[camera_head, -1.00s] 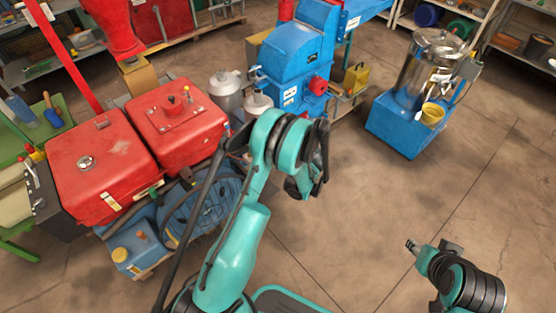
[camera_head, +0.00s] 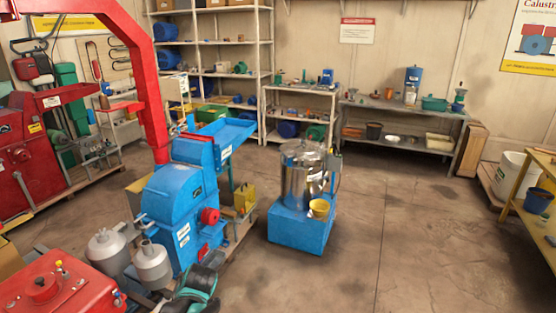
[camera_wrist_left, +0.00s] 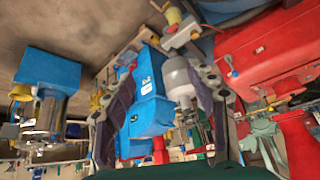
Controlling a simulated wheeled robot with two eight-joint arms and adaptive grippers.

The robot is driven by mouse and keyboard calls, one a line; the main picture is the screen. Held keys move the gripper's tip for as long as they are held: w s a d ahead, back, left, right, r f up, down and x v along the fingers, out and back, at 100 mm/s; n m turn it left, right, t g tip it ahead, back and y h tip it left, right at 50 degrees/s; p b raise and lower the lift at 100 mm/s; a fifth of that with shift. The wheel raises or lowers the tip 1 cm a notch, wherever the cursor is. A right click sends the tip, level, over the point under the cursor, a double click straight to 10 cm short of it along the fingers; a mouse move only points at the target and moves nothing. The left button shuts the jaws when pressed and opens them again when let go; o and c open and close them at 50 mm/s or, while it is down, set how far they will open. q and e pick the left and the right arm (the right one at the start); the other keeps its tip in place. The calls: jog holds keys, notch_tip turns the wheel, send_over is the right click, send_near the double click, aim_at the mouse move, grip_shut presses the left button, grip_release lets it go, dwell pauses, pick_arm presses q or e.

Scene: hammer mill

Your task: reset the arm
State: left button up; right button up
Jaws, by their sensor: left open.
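My left gripper (camera_wrist_left: 160,76) shows in the left wrist view with its two dark fingers spread apart and nothing between them. The blue hammer mill (camera_wrist_left: 150,100) and a grey metal can (camera_wrist_left: 180,78) appear beyond the fingers, not touched. In the head view only a teal and black part of my left arm shows at the bottom edge, by the grey cans (camera_head: 152,265); the left fingers cannot be made out there. My right arm and gripper are in neither view.
The blue mill (camera_head: 180,205) stands left of centre in the head view. A steel vessel on a blue base (camera_head: 300,230) stands right of it. A red machine (camera_head: 60,290) is at lower left. Shelves (camera_head: 225,60) and a bench (camera_head: 405,110) line the back.

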pick_arm(q)
jog(key=s+d+r+m+t+h, duration=0.1)
jog(key=s+d+r+m+h, duration=0.1)
jog(key=s, duration=0.7)
jog(key=s+d+r+m+t+h, duration=0.1)
jog(key=s+d+r+m, duration=0.3)
jog(key=s, duration=0.5)
jog(key=shift+d+r+m+h, duration=0.3)
jog(key=shift+d+m+h, duration=0.35)
jog(key=shift+d, duration=0.3)
